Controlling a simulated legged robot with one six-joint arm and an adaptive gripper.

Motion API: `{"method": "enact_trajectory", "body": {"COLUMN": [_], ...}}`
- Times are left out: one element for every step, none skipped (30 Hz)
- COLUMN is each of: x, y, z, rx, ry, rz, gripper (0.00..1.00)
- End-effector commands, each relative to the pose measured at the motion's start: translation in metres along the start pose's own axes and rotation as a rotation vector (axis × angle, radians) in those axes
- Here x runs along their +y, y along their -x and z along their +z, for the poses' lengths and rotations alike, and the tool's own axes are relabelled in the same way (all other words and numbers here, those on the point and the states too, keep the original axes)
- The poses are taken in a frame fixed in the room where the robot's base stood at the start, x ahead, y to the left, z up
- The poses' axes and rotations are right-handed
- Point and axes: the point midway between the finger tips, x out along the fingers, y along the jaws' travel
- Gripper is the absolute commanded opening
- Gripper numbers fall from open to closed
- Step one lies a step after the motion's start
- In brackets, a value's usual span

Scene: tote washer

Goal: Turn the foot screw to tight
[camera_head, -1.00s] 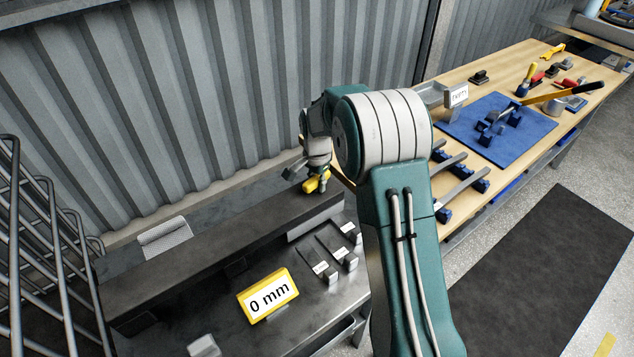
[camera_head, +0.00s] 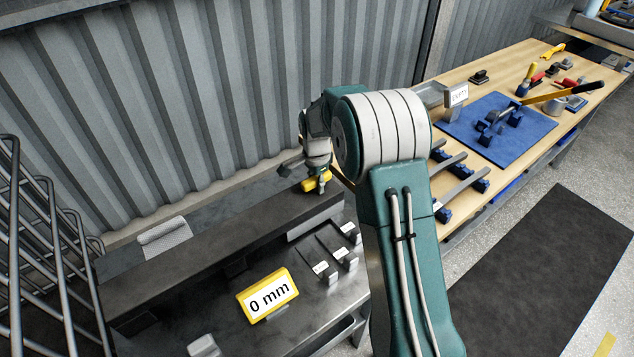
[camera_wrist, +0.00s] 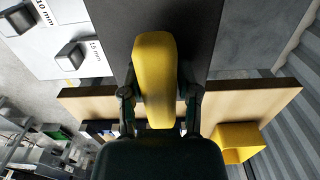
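The yellow handle of what looks like the foot screw (camera_head: 317,183) is at the far right end of the long dark beam. It also shows in the wrist view, where the yellow handle (camera_wrist: 156,75) lies lengthwise between the fingers. My gripper (camera_head: 320,177) points down over it; in the wrist view my gripper (camera_wrist: 158,95) has one dark finger on each side, the tips against the handle as far as I can see. The screw's lower part is hidden. A yellow-framed sign (camera_head: 268,295) reads "0 mm".
Blocks marked with sizes (camera_head: 345,258) lie on the metal bench right of the beam. A ribbed metal wall (camera_head: 210,90) stands close behind. A wire rack (camera_head: 40,240) is at left. A wooden workbench (camera_head: 515,62) with tools on a blue mat (camera_head: 500,140) is at right.

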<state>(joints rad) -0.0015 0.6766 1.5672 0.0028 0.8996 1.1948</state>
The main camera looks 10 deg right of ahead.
Motion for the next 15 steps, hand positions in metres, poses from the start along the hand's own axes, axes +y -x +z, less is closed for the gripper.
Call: {"method": "enact_trajectory", "body": {"x": [0.0,0.0,0.0001,0.0002,0.0003,0.0003,0.0004,0.0004,0.0004,0.0005,0.0005,0.0004,0.0003,0.0002,0.0], "y": [-0.0004,-0.0002,0.0002,0.0005,0.0007,0.0009,0.001,0.0011,0.0012,0.0013,0.0015,0.0021,0.0033,0.0051,0.0087], "z": [0.0004,0.0002,0.0001,-0.0001,-0.0002,-0.0003,-0.0004,-0.0005,-0.0007,-0.0007,-0.0008,-0.0009,-0.001,-0.0011,-0.0011], "rx": [0.0,0.0,0.001,0.001,0.001,0.002,0.002,0.002,0.002,0.002,0.002,0.003,0.003,0.003,0.003], "ry": [0.001,0.001,0.001,0.002,0.002,0.002,0.002,0.002,0.002,0.002,0.002,0.002,0.002,0.002,0.002], "rz": [0.001,0.001,0.0,0.0,0.0,-0.001,-0.001,-0.001,-0.001,-0.001,-0.001,-0.001,-0.002,-0.002,-0.003], "gripper": [0.71,0.71,0.71,0.71,0.71,0.71,0.71,0.71,0.71,0.71,0.71,0.71,0.71,0.71,0.71]}}
